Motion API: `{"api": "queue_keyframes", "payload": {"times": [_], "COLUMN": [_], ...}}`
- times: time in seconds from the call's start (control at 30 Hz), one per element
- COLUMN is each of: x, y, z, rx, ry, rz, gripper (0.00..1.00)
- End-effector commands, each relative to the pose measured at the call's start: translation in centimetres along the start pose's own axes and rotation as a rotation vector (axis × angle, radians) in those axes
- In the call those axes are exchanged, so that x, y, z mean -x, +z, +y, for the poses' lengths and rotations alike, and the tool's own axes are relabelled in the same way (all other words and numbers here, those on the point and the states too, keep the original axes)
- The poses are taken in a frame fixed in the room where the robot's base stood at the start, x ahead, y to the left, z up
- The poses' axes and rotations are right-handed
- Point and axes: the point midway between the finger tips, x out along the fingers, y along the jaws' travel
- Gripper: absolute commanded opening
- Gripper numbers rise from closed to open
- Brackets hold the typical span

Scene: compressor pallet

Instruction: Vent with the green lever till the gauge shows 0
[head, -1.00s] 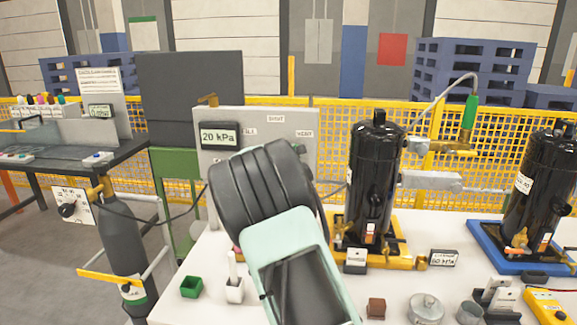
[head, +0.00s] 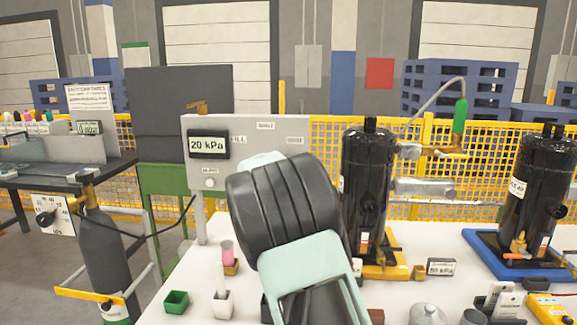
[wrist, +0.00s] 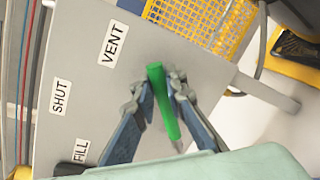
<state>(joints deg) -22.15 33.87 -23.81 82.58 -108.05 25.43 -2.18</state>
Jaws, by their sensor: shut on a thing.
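The green lever (wrist: 163,100) stands between the two fingers of my gripper (wrist: 161,82) in the wrist view, and the fingers are shut on it. The grey valve panel (wrist: 100,95) carries the labels VENT, SHUT and FILL; the lever is beside VENT in the picture. In the head view the gauge (head: 208,145) on the panel (head: 245,122) reads 20 kPa. There my arm hides the lever and my fingertips.
A black compressor (head: 366,185) stands right of my arm on a yellow base. Another (head: 543,185) is on a blue base. A grey gas cylinder (head: 108,250) stands left. A green box (head: 176,302) and a white holder (head: 222,304) are near the table's front.

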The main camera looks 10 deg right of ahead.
Motion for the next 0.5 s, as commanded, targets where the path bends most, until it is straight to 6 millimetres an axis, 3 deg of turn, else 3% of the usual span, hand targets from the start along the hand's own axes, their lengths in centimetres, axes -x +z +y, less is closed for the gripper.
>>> {"api": "queue_keyframes", "payload": {"times": [0.13,0.17,0.3,0.5], "x": [0.00,0.00,0.00,0.00], "y": [-0.03,-0.03,-0.02,-0.02], "z": [-0.02,-0.02,-0.01,0.00], "rx": [0.001,0.001,0.001,0.001], "ry": [0.000,0.000,0.000,0.000], "rz": [0.001,0.000,0.000,0.000], "gripper": [0.00,0.15,0.29,0.29]}}
